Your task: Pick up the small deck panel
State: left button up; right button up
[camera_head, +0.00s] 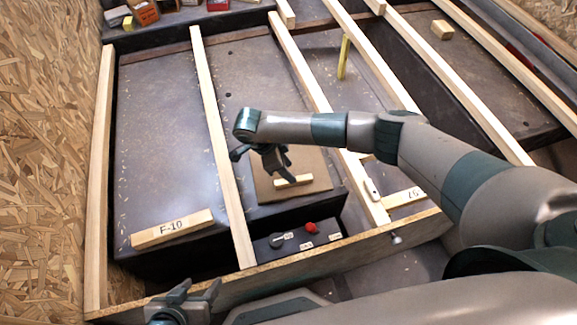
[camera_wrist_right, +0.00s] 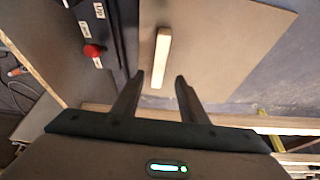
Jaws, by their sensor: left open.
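The small deck panel (camera_head: 318,163) is a flat brown board lying on the dark deck between two wooden battens, with a pale wooden handle bar (camera_head: 293,181) on top. In the right wrist view the panel (camera_wrist_right: 235,40) and its bar (camera_wrist_right: 161,55) are ahead of my right gripper (camera_wrist_right: 159,76). Its two fingers are open, and the bar's near end shows between the tips with a gap on each side. In the head view my right gripper (camera_head: 283,172) is over the panel by the bar. My left gripper (camera_head: 190,298) is open and empty at the bottom left.
A control box (camera_head: 290,239) with a red knob (camera_head: 311,227) sits in front of the panel. A wooden block marked F-10 (camera_head: 172,229) lies on the left deck. Long battens (camera_head: 222,140) cross the deck. A yellow strip (camera_head: 344,57) stands farther back.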

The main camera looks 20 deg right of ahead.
jog(key=x, duration=0.2)
jog(key=a+x, duration=0.1)
jog(key=x, duration=0.1)
jog(key=shift+s+d+f, duration=0.1)
jog(key=shift+s+f, duration=0.05)
jog(key=shift+f, duration=0.15)
jog(key=shift+d+f, duration=0.2)
jog(key=shift+f, duration=0.2)
grip_shut()
dwell(1.4)
